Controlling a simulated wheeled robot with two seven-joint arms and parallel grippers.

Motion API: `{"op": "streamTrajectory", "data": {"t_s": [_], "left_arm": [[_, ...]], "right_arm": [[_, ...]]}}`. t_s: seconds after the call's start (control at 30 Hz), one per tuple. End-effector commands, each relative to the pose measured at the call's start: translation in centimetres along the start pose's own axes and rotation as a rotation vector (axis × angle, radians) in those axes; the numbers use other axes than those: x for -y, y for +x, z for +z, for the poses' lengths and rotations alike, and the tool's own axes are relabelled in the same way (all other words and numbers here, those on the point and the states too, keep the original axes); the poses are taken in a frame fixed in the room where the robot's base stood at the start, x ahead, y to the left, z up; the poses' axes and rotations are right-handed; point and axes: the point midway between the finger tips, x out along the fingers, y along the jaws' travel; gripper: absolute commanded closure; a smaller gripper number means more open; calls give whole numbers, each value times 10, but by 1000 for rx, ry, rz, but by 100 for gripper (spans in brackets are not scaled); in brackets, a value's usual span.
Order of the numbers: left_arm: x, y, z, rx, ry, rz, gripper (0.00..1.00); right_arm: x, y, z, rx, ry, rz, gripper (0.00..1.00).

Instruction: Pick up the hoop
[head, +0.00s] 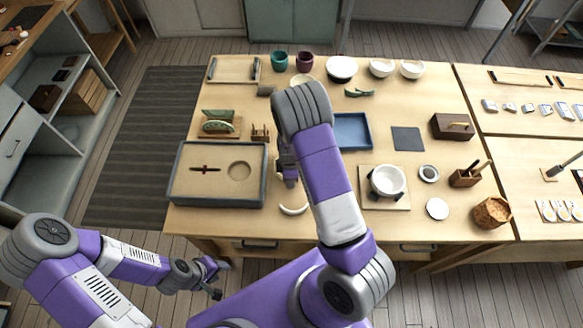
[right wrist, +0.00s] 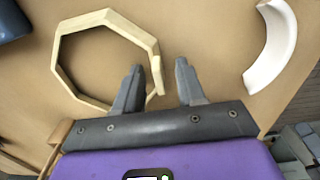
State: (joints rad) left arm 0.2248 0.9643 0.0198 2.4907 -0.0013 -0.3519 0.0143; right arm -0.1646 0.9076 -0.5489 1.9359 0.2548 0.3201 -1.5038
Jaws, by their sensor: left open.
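The hoop (right wrist: 62,56), a pale wooden ring with straight facets, lies on the table in the right wrist view. In the head view it cannot be made out, with my right arm over that area. My right gripper (right wrist: 157,84) is open, its fingers apart on either side of the hoop's right-hand edge; whether they touch it is unclear. In the head view the right gripper (head: 290,178) points down beside the sand-coloured tray. My left gripper (head: 216,279) is open and empty, low in front of the table.
A white curved piece (right wrist: 273,46) lies right of my right gripper; it also shows in the head view (head: 293,210). The framed tray (head: 218,203) is to the left, a blue tray (head: 352,131) behind, and a white bowl (head: 387,181) on a board to the right.

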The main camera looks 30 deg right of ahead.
Motion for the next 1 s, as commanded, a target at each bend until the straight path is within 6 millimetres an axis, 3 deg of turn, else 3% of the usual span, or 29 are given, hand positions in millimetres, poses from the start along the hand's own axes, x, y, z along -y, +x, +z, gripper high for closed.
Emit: {"op": "streamTrajectory", "data": {"t_s": [0.17,0.4,0.8,1.0], "left_arm": [[0,0,0,0,0,0,57],[0,0,0,0,0,0,57],[0,0,0,0,0,0,57],[-2,-5,0,0,0,0,57]], "right_arm": [[0,0,0,-1,0,1,62],[0,-1,0,-1,0,1,99],[0,-3,0,-1,0,0,100],[-1,-33,-1,-4,-1,4,100]]}}
